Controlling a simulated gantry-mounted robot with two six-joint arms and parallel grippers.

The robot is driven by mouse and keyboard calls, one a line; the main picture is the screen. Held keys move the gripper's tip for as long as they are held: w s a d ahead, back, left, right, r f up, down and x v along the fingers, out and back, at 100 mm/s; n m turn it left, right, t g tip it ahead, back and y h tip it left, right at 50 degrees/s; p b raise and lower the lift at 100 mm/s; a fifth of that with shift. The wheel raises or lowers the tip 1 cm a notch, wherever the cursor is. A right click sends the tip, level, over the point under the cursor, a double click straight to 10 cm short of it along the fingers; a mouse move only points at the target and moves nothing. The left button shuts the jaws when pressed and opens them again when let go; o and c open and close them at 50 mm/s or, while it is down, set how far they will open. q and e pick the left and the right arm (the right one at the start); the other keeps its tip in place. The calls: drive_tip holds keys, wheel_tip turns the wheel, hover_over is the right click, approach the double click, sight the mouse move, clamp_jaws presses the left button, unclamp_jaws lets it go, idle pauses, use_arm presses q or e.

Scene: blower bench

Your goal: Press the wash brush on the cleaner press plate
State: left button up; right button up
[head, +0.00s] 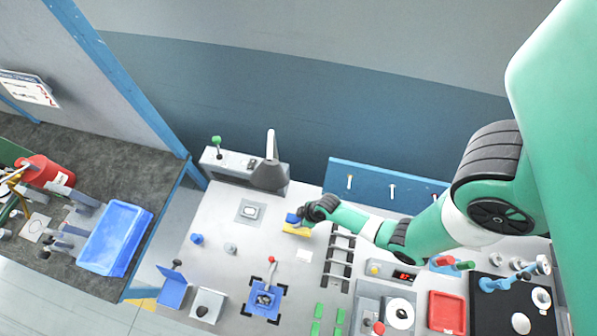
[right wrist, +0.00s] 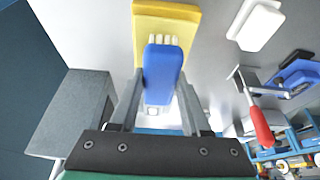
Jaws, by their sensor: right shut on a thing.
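My right gripper (head: 303,221) is shut on the wash brush, which has a blue body (right wrist: 163,70) and pale bristles. In the right wrist view the bristles point toward a yellow block (right wrist: 165,28). I cannot tell whether they touch it. In the head view the brush (head: 292,218) is partly hidden by the gripper, just above the yellow block (head: 297,230). A grey square plate (head: 241,218) with a pale inset lies to its left on the bench; I cannot tell for sure whether it is the cleaner press plate. My left gripper is not in view.
A white square pad (head: 303,256) and a red-handled clamp on a blue base (head: 265,300) stand nearer the front. A grey machine (head: 270,176) stands at the back. Bench between brush and grey plate is clear.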

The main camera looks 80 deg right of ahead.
sight(294, 218)
drive_tip(key=shift+f+b, duration=0.85)
drive_tip(key=shift+f, duration=0.15)
idle(1.8)
wheel_tip(294, 218, up, 7)
drive_tip(key=p, duration=0.7)
drive_tip(key=shift+r, duration=0.15)
